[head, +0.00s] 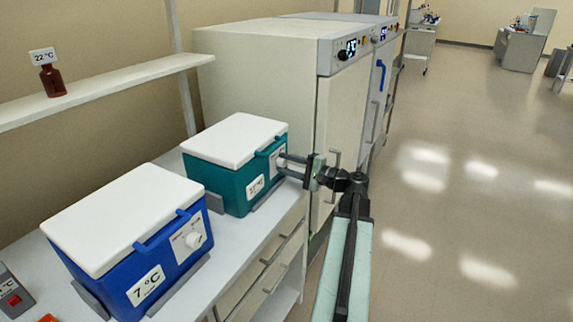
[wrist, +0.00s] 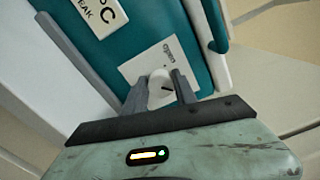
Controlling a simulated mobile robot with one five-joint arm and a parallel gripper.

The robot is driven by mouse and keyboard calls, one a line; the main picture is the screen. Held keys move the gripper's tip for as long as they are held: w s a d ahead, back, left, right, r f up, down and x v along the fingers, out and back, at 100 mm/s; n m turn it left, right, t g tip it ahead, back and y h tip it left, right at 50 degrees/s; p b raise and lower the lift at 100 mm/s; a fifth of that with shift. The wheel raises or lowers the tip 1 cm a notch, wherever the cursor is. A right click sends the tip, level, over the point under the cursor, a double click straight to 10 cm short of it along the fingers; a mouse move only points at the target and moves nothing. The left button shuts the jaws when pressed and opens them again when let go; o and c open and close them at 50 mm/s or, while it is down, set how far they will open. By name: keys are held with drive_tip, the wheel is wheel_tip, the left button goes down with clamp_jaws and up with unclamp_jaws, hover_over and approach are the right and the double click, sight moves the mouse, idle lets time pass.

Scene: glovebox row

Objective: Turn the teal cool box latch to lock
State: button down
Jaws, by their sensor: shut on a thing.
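The teal cool box (head: 228,185) with a white lid stands on the counter in the head view. It also fills the upper part of the wrist view (wrist: 140,45). My gripper (head: 283,162) reaches its right end from the right. In the wrist view my gripper (wrist: 161,88) has its two fingers on either side of the white round latch (wrist: 160,77), shut on it. The latch sits on a white label plate (wrist: 148,66) on the box face. A small dark mark shows on the latch; the fingers hide part of it, and its exact angle is hard to tell.
A blue cool box (head: 150,250) marked 7 °C, with its own white latch (head: 195,240), stands nearer on the counter (head: 222,262). Large cabinets (head: 275,75) stand behind. A brown bottle (head: 52,80) is on the shelf (head: 110,88). The floor to the right is clear.

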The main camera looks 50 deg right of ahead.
drive_tip(key=shift+a, duration=0.1)
drive_tip(key=c, duration=1)
unclamp_jaws()
drive_tip(key=v, duration=0.7)
drive_tip(key=shift+s, duration=0.35)
